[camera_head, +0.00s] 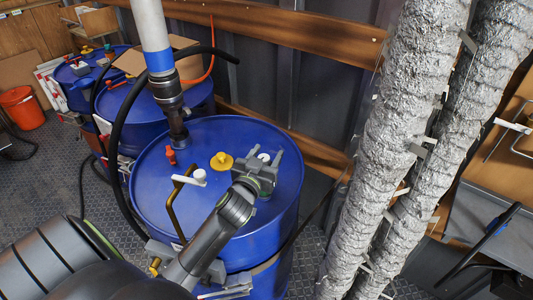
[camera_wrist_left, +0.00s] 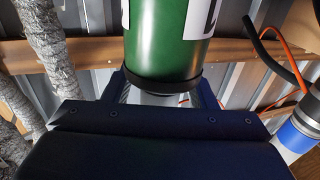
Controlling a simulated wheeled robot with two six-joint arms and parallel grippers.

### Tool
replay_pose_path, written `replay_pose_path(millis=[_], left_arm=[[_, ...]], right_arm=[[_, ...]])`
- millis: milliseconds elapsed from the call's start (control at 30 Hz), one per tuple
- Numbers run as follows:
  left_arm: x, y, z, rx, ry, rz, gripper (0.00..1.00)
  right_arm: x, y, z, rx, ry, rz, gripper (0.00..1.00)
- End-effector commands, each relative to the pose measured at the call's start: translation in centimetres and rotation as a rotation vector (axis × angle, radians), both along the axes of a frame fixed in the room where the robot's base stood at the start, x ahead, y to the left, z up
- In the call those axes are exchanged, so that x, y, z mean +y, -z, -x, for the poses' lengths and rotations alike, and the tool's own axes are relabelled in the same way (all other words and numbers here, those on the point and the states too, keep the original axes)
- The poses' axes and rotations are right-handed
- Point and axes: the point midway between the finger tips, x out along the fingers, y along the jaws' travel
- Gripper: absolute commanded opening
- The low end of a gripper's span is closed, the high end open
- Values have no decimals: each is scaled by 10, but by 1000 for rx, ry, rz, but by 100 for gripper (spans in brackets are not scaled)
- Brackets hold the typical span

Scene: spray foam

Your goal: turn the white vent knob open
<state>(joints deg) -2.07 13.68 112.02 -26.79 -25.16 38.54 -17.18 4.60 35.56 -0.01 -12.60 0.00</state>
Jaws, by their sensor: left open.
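In the head view, the blue drum (camera_head: 152,205) has several fittings on its lid. A small white round cap or knob (camera_head: 264,157) shows between the fingertips of my left gripper (camera_head: 265,160), partly hidden by it. My left gripper is open above the right part of the lid; I cannot tell whether it touches the knob. Another white knob (camera_head: 199,176) sits on a bent brass pipe left of the gripper. In the wrist view, a white or pale part shows between the fingers of my left gripper (camera_wrist_left: 160,96). My right gripper is not visible.
A yellow cap (camera_head: 221,161) and a red valve (camera_head: 170,155) are on the lid near a vertical pipe (camera_head: 153,40). Silver-wrapped pipes (camera_head: 410,120) stand right. The wrist view shows a green cylinder (camera_wrist_left: 165,40) beyond the fingers. A black hose (camera_head: 122,120) curves along the left.

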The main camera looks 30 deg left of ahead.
Motion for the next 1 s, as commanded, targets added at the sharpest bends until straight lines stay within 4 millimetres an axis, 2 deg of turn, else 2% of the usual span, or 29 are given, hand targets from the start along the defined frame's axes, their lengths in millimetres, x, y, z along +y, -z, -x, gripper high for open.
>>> replay_pose_path(millis=[267,600,633,1000], left_arm=[[0,0,-1,-1,1,0,52],[0,0,-1,-1,1,0,8],[0,0,-1,-1,1,0,7],[1,1,-1,-2,-71,1,7]], right_arm=[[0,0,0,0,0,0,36],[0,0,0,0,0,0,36],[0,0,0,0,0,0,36],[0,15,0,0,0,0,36]])
